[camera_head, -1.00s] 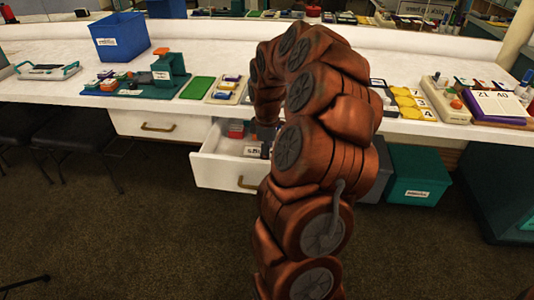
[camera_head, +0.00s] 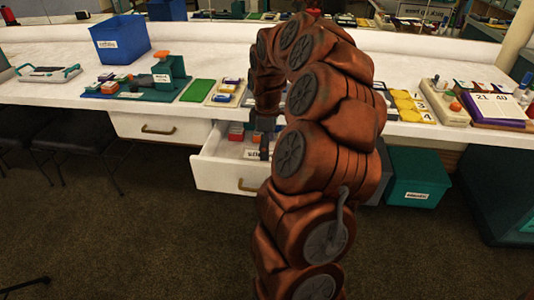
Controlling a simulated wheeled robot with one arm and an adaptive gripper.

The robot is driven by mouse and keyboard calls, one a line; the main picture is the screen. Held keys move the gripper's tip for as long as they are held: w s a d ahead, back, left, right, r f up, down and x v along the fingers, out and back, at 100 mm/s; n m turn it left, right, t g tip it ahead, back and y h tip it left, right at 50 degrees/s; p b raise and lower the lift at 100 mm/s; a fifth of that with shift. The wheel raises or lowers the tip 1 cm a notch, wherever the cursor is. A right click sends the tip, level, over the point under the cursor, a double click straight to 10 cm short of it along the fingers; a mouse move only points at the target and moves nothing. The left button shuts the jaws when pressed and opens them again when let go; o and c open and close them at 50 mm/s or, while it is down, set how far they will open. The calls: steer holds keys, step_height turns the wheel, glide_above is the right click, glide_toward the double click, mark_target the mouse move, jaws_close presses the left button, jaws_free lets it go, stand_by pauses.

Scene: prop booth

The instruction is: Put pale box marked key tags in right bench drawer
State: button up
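The right bench drawer (camera_head: 222,177) is pulled open below the white counter, with a brass handle on its front. Red and other small items (camera_head: 236,131) lie at its back. A pale labelled piece (camera_head: 252,154) shows inside it, beside my gripper; its print is too small to read, so I cannot tell whether it is the key tags box. My gripper (camera_head: 265,146) points down into the drawer. My arm hides the drawer's right part, and the fingers are too small and dark to show whether they are open or shut.
The left bench drawer (camera_head: 160,131) is shut. On the counter stand a blue bin (camera_head: 120,42), a green holder (camera_head: 170,78), a green mat (camera_head: 198,90) and a tray of yellow cards (camera_head: 410,106). A teal bin (camera_head: 416,170) stands on the floor at right.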

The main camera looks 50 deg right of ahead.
step_height(320, 180, up, 8)
steer(key=s+a+m, duration=0.1)
steer(key=s+a, duration=0.1)
steer(key=a, duration=0.9)
steer(key=s+a, duration=0.3)
steer(key=a, duration=0.7)
steer(key=s+a+f+m+g, duration=0.1)
steer(key=s+a+f+m, duration=0.1)
steer(key=s+a, duration=0.3)
steer(key=s+a+f+m+g, duration=0.1)
steer(key=s+a+f+m, duration=0.2)
steer(key=s, duration=0.9)
steer(key=a+m, duration=0.1)
steer(key=a, duration=0.1)
steer(key=shift+a+g+p, duration=0.3)
steer(key=shift+a+p, duration=0.05)
steer(key=shift+w+f, duration=0.1)
step_height(320, 180, up, 23)
steer(key=s+p, duration=0.1)
steer(key=p, duration=2)
steer(key=shift+s+t+p, duration=0.2)
steer(key=shift+t+p, duration=0.2)
